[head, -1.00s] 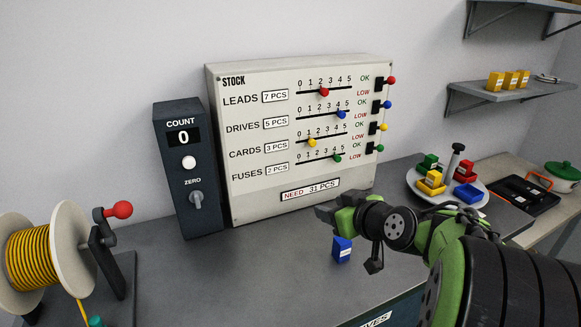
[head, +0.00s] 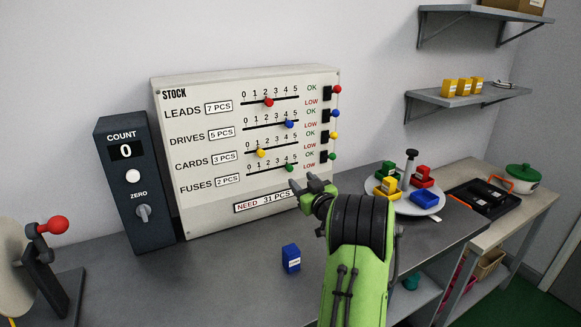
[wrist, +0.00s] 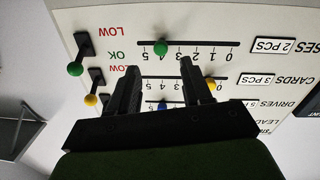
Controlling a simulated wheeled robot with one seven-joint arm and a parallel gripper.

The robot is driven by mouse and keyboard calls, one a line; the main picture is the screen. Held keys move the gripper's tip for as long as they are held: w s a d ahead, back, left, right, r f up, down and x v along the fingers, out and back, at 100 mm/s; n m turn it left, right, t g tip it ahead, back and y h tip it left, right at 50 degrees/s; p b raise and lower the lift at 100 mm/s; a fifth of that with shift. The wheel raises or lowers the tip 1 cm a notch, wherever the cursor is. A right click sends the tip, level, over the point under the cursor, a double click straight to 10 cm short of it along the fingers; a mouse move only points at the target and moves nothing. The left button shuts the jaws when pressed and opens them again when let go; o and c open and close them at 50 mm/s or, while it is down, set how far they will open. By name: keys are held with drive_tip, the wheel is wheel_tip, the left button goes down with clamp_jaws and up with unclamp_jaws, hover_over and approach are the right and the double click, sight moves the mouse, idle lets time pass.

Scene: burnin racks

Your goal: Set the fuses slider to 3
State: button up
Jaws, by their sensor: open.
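The stock board (head: 215,205) stands upright on the bench, with four slider rows. The fuses slider, the lowest row, has a green knob (head: 289,168) at about 4 on its 0 to 5 scale. In the wrist view the board appears upside down, and the green knob (wrist: 161,47) shows just beyond my fingertips, between their lines. My gripper (head: 302,181) is open and empty, just below and right of the green knob in the head view. In the wrist view its two fingers (wrist: 160,66) are spread apart. I cannot tell whether they touch the board.
The yellow cards knob (head: 260,153) sits close above the fuses row. Small coloured toggles (head: 333,156) line the board's right edge. A blue box (head: 291,258) stands on the bench below. A round tray (head: 428,201) with coloured pieces is at right.

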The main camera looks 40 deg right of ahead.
sight(291, 170)
drive_tip(key=p+x, duration=0.1)
drive_tip(key=x, duration=0.6)
drive_tip(key=shift+w, duration=0.25)
clamp_jaws()
